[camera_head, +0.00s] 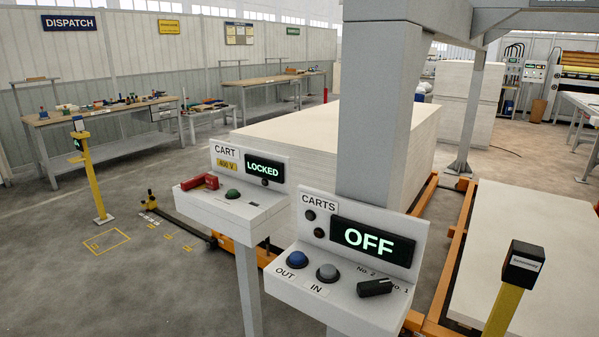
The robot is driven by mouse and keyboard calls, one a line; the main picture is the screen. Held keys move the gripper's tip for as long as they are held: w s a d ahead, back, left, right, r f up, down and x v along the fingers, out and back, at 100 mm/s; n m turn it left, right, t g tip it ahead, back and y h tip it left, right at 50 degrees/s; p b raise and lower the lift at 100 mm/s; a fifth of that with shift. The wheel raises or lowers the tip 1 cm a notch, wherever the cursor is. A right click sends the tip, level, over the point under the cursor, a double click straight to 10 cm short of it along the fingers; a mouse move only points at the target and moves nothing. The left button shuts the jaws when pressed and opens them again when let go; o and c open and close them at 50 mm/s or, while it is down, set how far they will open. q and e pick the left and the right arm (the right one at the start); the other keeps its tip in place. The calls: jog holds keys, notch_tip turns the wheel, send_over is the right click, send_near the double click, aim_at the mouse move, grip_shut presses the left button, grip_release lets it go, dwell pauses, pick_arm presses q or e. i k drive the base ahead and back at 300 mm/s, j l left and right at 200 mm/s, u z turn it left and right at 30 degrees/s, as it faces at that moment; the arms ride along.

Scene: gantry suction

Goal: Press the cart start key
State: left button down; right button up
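The CART console (232,210) stands at centre left, with a "400 V" label and a lit display (264,168) reading LOCKED. On its sloping top are a round green button (233,194) and a red piece (199,182) at the left end. The CARTS console (345,288) stands in front to the right, with a display (372,241) reading OFF. It has a blue OUT button (297,259), a grey IN button (328,272) and a black selector (376,288) between No. 2 and No. 1. Which key is the start key is not labelled. Neither gripper is in view.
A grey gantry post (377,110) rises behind the consoles. Pale board stacks (335,130) lie behind and at right (525,250) on orange frames. A yellow post with a black box (523,263) stands at front right.

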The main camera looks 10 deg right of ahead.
aim_at(231, 193)
jog(key=i+j+z, duration=0.45)
jog(key=j, duration=0.2)
jog(key=i+j+z, duration=0.1)
jog(key=j+z, duration=0.15)
jog(key=j, duration=0.15)
